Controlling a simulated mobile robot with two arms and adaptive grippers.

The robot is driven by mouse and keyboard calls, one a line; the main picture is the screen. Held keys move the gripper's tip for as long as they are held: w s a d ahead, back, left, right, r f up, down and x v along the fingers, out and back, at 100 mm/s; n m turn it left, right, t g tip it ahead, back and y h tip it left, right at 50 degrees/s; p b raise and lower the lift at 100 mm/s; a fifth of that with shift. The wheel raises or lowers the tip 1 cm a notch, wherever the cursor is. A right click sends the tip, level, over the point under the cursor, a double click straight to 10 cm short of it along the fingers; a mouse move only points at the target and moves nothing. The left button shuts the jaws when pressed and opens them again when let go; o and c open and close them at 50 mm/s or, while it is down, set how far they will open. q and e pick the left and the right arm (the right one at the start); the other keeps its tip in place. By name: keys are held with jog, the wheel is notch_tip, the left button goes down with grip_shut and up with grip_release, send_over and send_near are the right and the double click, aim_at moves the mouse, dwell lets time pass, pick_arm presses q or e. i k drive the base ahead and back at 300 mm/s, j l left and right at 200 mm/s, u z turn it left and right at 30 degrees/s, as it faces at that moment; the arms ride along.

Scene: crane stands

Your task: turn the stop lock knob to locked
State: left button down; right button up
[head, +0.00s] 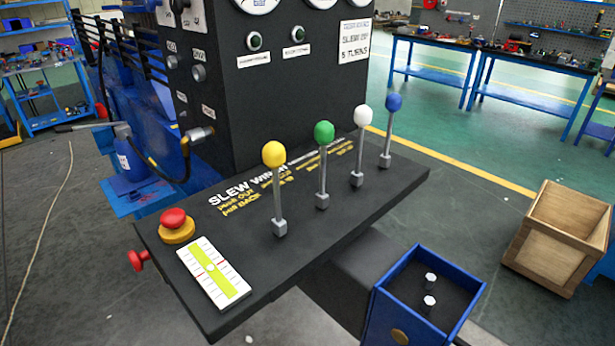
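A red knob (138,260) sticks out from the left edge of the black control console, in the lower left of the head view. It may be the stop lock knob, but I can read no label on it. Its turned position is too small to tell. Just above it on the console top sits a red mushroom button (173,217) on a yellow round base (177,235). Neither of my grippers shows in the head view.
Levers with yellow (274,154), green (324,132), white (362,116) and blue (394,102) balls stand on the console (260,265). A level gauge (213,273) lies beside the button. A blue box (425,300) and wooden crate (560,238) are right. The floor left is mostly clear.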

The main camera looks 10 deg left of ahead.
aim_at(137, 260)
jog(key=u, duration=0.4)
jog(key=j+u, duration=0.15)
jog(key=u, duration=0.6)
jog(key=j+u, duration=0.15)
jog(key=u, duration=0.3)
jog(key=k+j, duration=0.05)
